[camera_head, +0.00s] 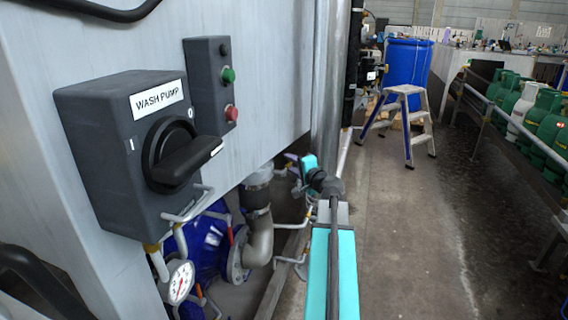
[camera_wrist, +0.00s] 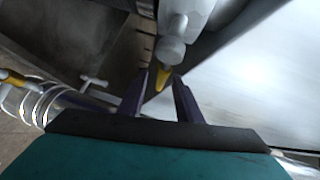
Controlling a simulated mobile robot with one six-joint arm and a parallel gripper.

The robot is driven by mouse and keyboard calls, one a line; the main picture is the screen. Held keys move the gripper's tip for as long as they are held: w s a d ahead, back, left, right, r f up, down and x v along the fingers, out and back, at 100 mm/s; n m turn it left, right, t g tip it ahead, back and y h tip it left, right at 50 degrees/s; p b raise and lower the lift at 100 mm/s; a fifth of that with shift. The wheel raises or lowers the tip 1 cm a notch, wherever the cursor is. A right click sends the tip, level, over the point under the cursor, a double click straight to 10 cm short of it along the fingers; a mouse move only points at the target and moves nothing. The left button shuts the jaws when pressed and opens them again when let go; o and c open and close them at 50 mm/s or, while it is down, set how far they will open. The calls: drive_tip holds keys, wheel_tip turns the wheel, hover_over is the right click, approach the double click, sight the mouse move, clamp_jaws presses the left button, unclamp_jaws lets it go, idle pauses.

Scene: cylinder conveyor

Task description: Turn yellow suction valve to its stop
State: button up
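In the wrist view, a yellow valve lever (camera_wrist: 162,78) points down from a pale rounded fitting (camera_wrist: 172,47). My gripper (camera_wrist: 160,84) has its two dark purple fingers apart, one on each side of the yellow tip. Gaps show beside the lever, so the fingers look open, not clamped; exact contact is unclear. In the head view, my gripper (camera_head: 291,162) is small and partly hidden behind my teal wrist, under the lower edge of the grey cabinet. The yellow lever cannot be made out clearly there.
A grey switch box labelled WASH PUMP (camera_head: 125,150) and a button box (camera_head: 212,85) are on the cabinet wall. Below are a blue pump (camera_head: 205,250), a grey pipe (camera_head: 260,240) and a gauge (camera_head: 180,281). A step stool (camera_head: 407,95) stands behind.

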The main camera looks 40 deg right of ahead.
drive_tip(key=shift+b+x, duration=0.3)
drive_tip(key=shift+x, duration=2.1)
clamp_jaws()
drive_tip(key=shift+w+a, duration=0.1)
drive_tip(key=shift+a, duration=0.2)
